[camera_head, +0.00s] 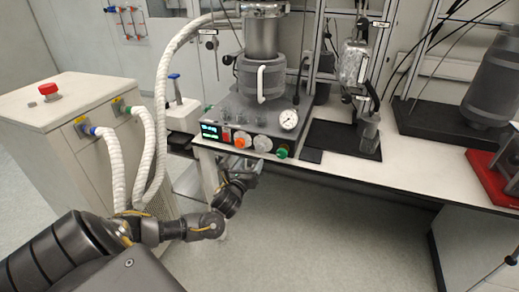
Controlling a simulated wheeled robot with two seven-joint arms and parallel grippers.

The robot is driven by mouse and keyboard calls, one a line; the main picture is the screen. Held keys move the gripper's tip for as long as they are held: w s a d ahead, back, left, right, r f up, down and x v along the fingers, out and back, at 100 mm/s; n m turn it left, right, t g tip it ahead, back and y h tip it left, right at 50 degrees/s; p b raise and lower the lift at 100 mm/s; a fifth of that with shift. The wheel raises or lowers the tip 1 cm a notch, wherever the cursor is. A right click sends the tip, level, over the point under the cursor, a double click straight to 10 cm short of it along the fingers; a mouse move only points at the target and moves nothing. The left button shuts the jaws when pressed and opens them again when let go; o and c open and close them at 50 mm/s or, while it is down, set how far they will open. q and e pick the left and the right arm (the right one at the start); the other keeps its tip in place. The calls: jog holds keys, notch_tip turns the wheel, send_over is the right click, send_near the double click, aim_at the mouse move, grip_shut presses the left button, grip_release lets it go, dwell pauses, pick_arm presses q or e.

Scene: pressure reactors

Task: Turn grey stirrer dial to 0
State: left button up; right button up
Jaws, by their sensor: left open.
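The grey stirrer dial (262,143) is on the front panel of the reactor's base unit (240,115). It sits between an orange knob (241,141) and a green knob (282,152). Its markings are too small to read. My left gripper (252,172) is open and empty, just below the panel and the table's front edge. It is below the dial and apart from it. The arm comes in from the lower left. My right gripper is not in view.
A white gauge (289,119) and a green-lit display (210,131) are on the same unit. A white cabinet (70,120) with a red button and white hoses (112,165) stands left. A dark vessel (493,80) and red base (488,172) are at the right. Below the table is free room.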

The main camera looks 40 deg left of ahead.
aim_at(259, 149)
pick_arm(q)
jog(key=x, duration=1.1)
jog(key=shift+p, duration=0.3)
jog(key=shift+s, duration=0.1)
jog(key=c, duration=1)
jog(key=shift+o, duration=0.2)
